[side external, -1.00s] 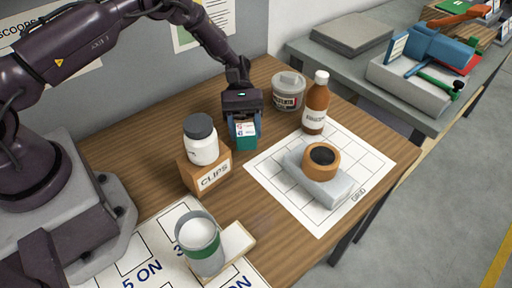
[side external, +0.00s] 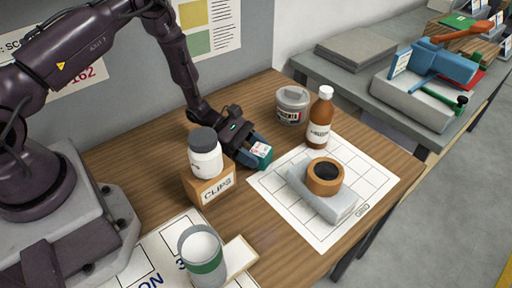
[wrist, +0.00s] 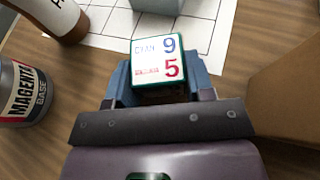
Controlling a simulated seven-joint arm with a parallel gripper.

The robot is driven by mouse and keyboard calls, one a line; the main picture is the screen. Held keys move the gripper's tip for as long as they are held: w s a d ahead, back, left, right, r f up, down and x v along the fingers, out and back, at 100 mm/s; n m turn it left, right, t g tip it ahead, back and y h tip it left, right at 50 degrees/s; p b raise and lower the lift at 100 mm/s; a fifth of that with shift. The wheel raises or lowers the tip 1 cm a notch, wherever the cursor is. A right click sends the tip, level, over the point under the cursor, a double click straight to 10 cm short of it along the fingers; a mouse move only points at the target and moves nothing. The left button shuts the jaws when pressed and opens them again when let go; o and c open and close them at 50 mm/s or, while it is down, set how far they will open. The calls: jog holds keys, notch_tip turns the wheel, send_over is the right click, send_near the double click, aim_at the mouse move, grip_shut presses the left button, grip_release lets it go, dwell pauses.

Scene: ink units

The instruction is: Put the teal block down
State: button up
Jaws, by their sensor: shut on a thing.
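The teal block (side external: 263,153) has a white label on its face; in the wrist view the teal block (wrist: 158,58) shows "9" and "5" on that label. My gripper (side external: 250,155) is shut on it, with a blue finger on each side of the block in the wrist view (wrist: 160,88). The gripper is tilted low over the wooden table, just left of the white grid sheet (side external: 362,209). I cannot tell whether the block touches the table.
A box marked CLIPS (side external: 213,188) carrying a white jar (side external: 205,158) stands close left of my gripper. A grey tub (side external: 292,106) and a brown bottle (side external: 320,120) stand behind. A grey slab (side external: 335,205) with an orange ring (side external: 325,178) lies on the sheet.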

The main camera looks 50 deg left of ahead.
jog(key=o, duration=0.9)
jog(key=shift+f, duration=0.1)
jog(key=v, duration=0.7)
jog(key=shift+s+a, duration=0.15)
jog(key=shift+a, duration=0.05)
